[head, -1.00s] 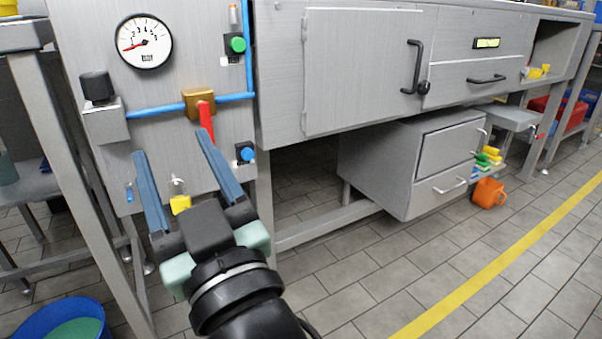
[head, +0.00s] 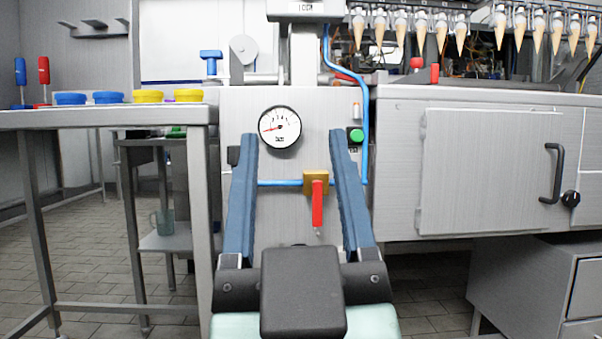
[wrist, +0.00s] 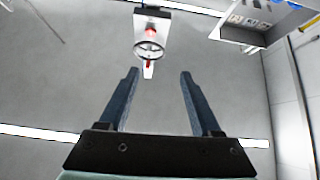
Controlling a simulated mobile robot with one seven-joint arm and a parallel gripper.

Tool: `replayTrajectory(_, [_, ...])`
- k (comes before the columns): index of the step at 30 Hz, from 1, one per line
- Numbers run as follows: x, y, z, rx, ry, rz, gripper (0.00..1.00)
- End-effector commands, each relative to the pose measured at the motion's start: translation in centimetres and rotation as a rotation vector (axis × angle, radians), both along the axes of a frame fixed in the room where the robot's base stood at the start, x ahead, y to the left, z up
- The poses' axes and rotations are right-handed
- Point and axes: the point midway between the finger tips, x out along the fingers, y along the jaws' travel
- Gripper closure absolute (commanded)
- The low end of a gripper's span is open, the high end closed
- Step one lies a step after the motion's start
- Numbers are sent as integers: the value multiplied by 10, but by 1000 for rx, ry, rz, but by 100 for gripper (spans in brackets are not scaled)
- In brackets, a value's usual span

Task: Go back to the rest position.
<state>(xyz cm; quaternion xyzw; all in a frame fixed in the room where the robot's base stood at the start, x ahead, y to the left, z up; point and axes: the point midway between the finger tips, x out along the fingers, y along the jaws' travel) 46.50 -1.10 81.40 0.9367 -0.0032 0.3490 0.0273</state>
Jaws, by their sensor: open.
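My gripper (head: 296,140) is in front of the grey machine panel in the head view, with its two blue fingers spread wide and pointing up. Nothing is between the fingers; the brass valve with its red handle (head: 317,205) and the pressure gauge (head: 280,127) show behind them, on the panel. The red handle hangs straight down. In the wrist view the open fingers (wrist: 158,75) point at a grey ceiling or wall surface, with a white device with a round wheel (wrist: 149,48) beyond them. How far the fingers are from the panel is hard to tell.
A metal table (head: 110,118) with blue and yellow lids and screwdrivers stands on the left. A cabinet (head: 490,170) with a black handle is on the right. A row of cones (head: 460,35) hangs above. A blue pipe (head: 366,120) runs up the panel.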

Motion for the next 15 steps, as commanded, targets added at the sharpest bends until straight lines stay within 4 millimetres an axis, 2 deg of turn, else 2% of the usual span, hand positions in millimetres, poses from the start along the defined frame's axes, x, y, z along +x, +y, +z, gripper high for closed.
replayTrajectory(8, [0,0,4,0,0,0,35])
replayTrajectory(11, [-1,1,25,1,-5,2,35])
replayTrajectory(15, [-4,2,74,7,-17,5,35])
